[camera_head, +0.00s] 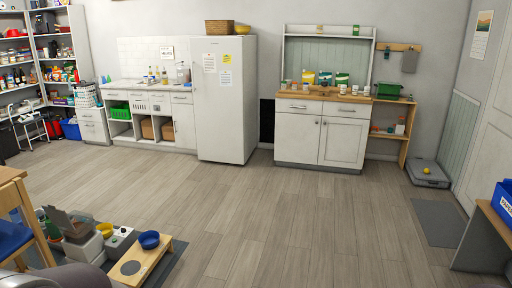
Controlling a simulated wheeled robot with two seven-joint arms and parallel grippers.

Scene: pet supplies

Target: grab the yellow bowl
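Several small yellow things show, and they are too small to identify surely. A yellow bowl-like thing (242,29) sits on top of the white fridge, right of a wicker basket. A yellow round thing (105,229) lies among items at the lower left, near a blue bowl (149,240). A small yellow round object (427,170) rests on a grey floor scale (426,180) at the right. I cannot make out either of my grippers in this view.
A low wooden stand (155,257) with a round dark opening is on the floor at lower left, beside a wooden chair (12,205). The white fridge (224,110) and cabinet (322,140) line the back wall. A desk (490,235) stands at right. The middle floor is clear.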

